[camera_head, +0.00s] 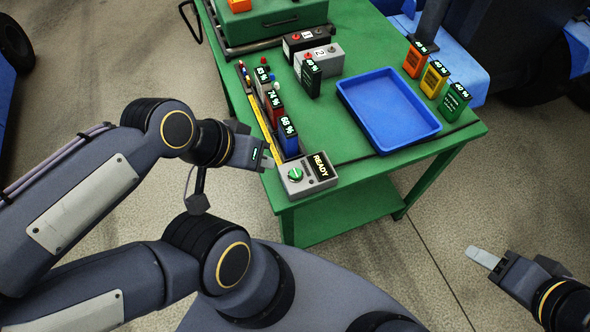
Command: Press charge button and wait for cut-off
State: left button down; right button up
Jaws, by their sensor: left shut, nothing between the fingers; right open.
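A grey charger box (306,176) sits at the near left corner of the green table. It has a round green button (295,174) on top and a dark display (321,165) that reads READY. My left gripper (268,163) is shut and empty, just left of the box and close to the button; whether it touches the box I cannot tell. A blue battery (290,145) with a 68 % display stands right behind the box. My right gripper (484,258) is open and empty, over the floor at the lower right, well away from the table.
More batteries stand in a row behind the blue one, including a red one (274,110). A blue tray (420,133) lies mid-table. Orange, yellow and green batteries (455,103) stand at its right. Two dark-topped boxes (318,62) and a green case (272,20) are farther back.

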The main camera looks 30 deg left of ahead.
aim_at(296, 173)
jog(key=u, duration=1.65)
jog(key=k+l, duration=0.4)
jog(key=l, duration=0.25)
